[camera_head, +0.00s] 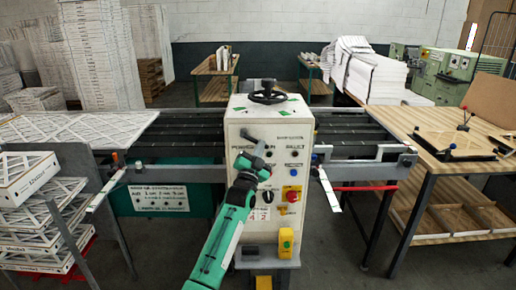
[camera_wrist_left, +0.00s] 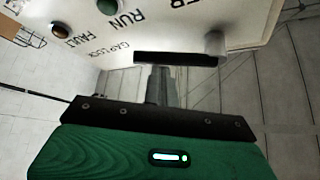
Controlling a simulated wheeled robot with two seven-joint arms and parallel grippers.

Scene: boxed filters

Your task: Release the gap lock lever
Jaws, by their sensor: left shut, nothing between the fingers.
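The white control cabinet (camera_head: 284,225) stands in the middle of the head view, with buttons and labels on its front. In the left wrist view, a dark bar-shaped lever (camera_wrist_left: 190,59) lies roughly horizontal beside the GAP LOCK label, with a grey round hub at its right end. My left gripper (camera_head: 257,153) is in front of the panel's upper left. Its grey shut fingers (camera_wrist_left: 160,86) in the left wrist view point at the lever's middle, with nothing between them. Whether they touch the bar I cannot tell. My gripper hides part of the panel in the head view. My right gripper is not in view.
A black handwheel (camera_head: 267,93) tops the cabinet. A red emergency knob (camera_head: 292,196) and a yellow box (camera_head: 286,242) are on its front. Dark conveyors run to both sides. Framed filters (camera_head: 30,176) are stacked at left; a wooden table (camera_head: 430,148) stands right.

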